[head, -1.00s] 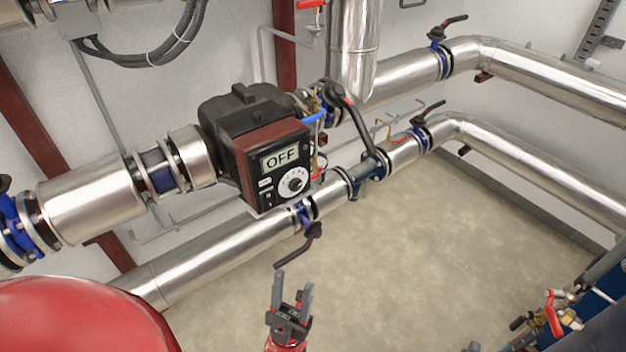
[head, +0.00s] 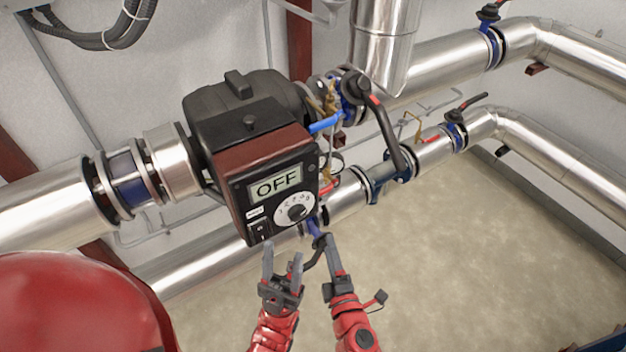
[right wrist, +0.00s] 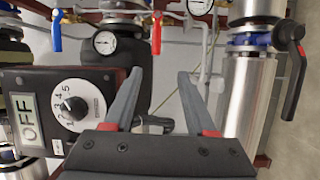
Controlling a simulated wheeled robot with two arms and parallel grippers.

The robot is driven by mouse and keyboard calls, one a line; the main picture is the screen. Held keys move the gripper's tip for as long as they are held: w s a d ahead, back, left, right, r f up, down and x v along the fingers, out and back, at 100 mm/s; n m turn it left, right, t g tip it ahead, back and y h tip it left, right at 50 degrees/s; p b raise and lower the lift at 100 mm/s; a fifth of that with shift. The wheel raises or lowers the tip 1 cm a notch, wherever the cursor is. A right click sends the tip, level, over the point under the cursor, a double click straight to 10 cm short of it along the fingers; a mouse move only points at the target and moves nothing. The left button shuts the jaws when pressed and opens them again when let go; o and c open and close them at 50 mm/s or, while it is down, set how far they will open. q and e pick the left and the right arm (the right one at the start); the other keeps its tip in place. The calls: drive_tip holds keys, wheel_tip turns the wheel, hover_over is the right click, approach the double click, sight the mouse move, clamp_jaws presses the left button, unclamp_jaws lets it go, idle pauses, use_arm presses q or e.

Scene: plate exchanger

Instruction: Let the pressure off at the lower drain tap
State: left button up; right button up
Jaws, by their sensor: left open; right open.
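Small taps sit around the grey pump (head: 240,120), whose display reads OFF. One red handle (head: 331,186) shows just right of the pump's front in the head view, and another (head: 430,140) on the lower pipe farther right. I cannot tell which is the lower drain tap. In the right wrist view a red-handled tap (right wrist: 157,33) and a blue-handled tap (right wrist: 57,30) stand beyond the fingertips. My left gripper (head: 283,252) is open and empty below the pump. My right gripper (head: 332,245) is beside it; the right wrist view shows its fingers (right wrist: 160,75) apart with no tap held.
A black valve lever (head: 315,250) hangs behind the grippers. A long black lever (head: 380,120) reaches down between the two pipes. Pressure gauges (right wrist: 105,42) stand near the taps. A red vessel (head: 80,305) fills the lower left. The floor (head: 450,250) to the right is clear.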

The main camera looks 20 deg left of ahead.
approach(324, 190)
drive_tip(key=a+f, duration=0.1)
drive_tip(key=a, duration=0.1)
drive_tip(key=shift+b+x, duration=0.9)
drive_tip(key=shift+x, duration=3.55)
clamp_jaws()
